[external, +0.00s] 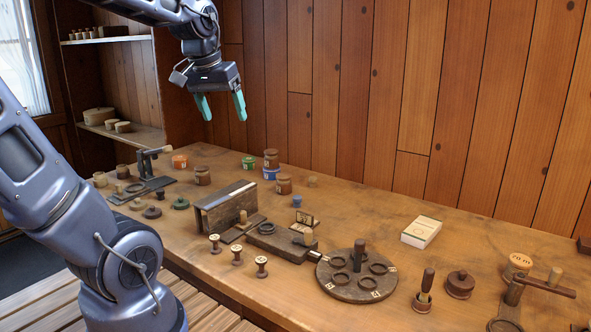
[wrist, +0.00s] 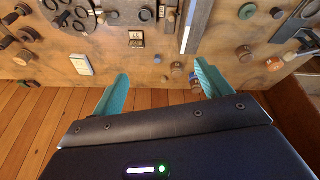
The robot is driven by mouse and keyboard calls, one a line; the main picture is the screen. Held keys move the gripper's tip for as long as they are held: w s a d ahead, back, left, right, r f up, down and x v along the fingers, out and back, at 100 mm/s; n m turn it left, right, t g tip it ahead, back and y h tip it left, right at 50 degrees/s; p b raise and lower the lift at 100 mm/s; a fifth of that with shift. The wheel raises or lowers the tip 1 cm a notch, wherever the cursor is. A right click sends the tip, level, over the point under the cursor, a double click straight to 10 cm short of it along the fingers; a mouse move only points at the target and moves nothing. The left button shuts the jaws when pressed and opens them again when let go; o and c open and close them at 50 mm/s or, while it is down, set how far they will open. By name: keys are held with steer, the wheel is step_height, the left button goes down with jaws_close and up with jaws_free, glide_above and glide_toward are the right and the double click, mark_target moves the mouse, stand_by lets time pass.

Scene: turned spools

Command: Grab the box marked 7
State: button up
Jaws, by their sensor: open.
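My gripper (external: 224,112) is open and empty, high above the back left of the bench, near the wall and apart from both boxes. Its teal fingers are spread in the wrist view (wrist: 161,72).
Jars (external: 284,184) stand behind. The plank wall (external: 345,100) bounds the back. The bench around the white box is mostly clear.

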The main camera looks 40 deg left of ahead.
steer(key=w+a+f+n+g, duration=0.15)
steer(key=w+a+n, duration=0.25)
steer(key=w+a, duration=0.5)
steer(key=n+g, duration=0.2)
steer(key=n, duration=0.7)
glide_above(201, 167)
steer(key=f, duration=2.1)
steer(key=shift+s, duration=0.25)
steer(key=shift+a+f, duration=0.25)
steer(key=shift+f, duration=0.25)
step_height(201, 167, down, 5)
steer(key=shift+w+d+f, duration=0.15)
steer(key=shift+w+f, duration=0.05)
steer(key=shift+f, duration=1.1)
steer(key=shift+w+d+f, duration=0.15)
steer(key=shift+f, duration=1.15)
steer(key=c, duration=1.1)
steer(key=shift+o, duration=0.2)
